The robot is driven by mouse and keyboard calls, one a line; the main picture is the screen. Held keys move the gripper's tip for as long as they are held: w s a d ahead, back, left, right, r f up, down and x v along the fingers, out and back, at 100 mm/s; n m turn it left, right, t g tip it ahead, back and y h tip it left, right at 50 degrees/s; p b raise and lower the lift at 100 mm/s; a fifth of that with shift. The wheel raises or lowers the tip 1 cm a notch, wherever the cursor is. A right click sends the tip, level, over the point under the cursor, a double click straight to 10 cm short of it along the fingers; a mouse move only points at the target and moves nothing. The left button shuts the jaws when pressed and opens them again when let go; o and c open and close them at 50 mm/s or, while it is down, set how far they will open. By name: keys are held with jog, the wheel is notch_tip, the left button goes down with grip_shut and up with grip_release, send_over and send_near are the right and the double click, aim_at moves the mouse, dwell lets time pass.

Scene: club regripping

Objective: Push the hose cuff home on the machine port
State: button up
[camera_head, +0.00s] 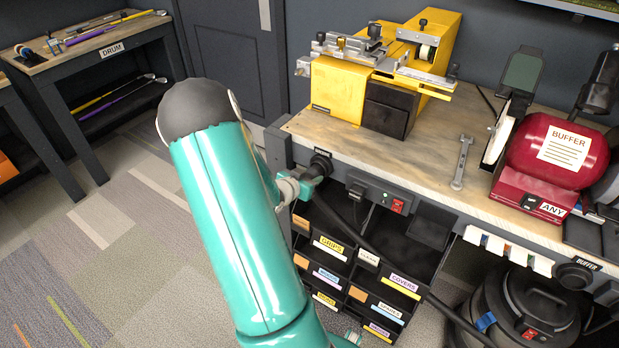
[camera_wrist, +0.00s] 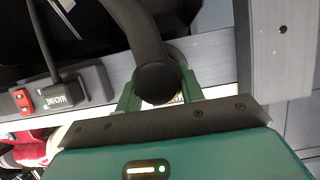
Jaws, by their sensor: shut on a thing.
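My gripper (camera_head: 314,172) is at the left end of the workbench's front rail. In the wrist view its green fingers (camera_wrist: 160,95) are shut on the black hose cuff (camera_wrist: 158,84), one on each side. The black hose (camera_wrist: 143,32) curves away from the cuff; in the head view the hose (camera_head: 350,228) runs down and right past the drawers. A dark round fitting at the rail, probably the machine port (camera_head: 320,153), shows just above my fingers. My fingers and the cuff hide the joint, so I cannot tell how deep the cuff sits.
A switch box with a red switch (camera_head: 398,206) is on the rail right of my gripper. Labelled drawers (camera_head: 345,262) stand below. The yellow machine (camera_head: 385,85), a wrench (camera_head: 462,162) and the red buffer (camera_head: 556,150) are on the bench. A black vacuum (camera_head: 520,305) stands underneath. Floor at left is clear.

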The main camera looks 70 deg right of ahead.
jog(key=shift+d, duration=0.2)
jog(key=o, duration=1.1)
jog(key=shift+o, duration=0.2)
jog(key=shift+a, duration=0.1)
jog(key=v, duration=1.3)
jog(key=shift+a, duration=0.3)
jog(key=shift+w+r, duration=0.1)
